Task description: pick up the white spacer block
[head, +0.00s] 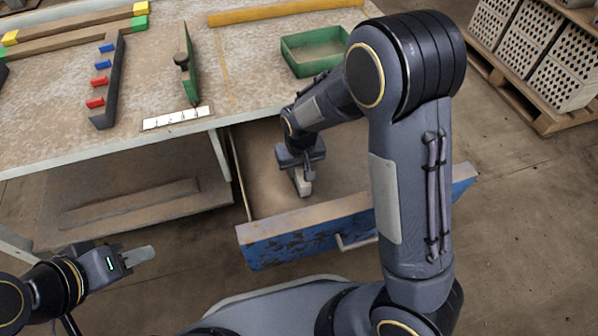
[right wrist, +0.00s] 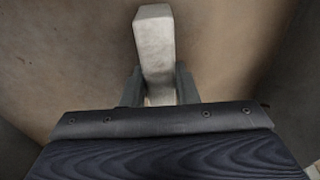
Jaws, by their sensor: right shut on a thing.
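The white spacer block (right wrist: 155,50) is a pale, narrow bar between the two fingers of my right gripper (right wrist: 160,88) in the right wrist view. In the head view the block (head: 302,184) shows below my right gripper (head: 297,168), inside the open drawer (head: 335,212). The right gripper is shut on the block. I cannot tell whether the block touches the drawer floor. My left gripper (head: 138,257) is at the lower left, away from the drawer, with its fingers seeming close together; its opening is unclear.
The drawer with a blue front is pulled out under the workbench (head: 120,140). On the bench are a green tray (head: 315,50), a rack with red and blue pieces (head: 110,80) and a white numbered strip (head: 178,117). Pallets of hollow bricks (head: 530,50) stand at the upper right.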

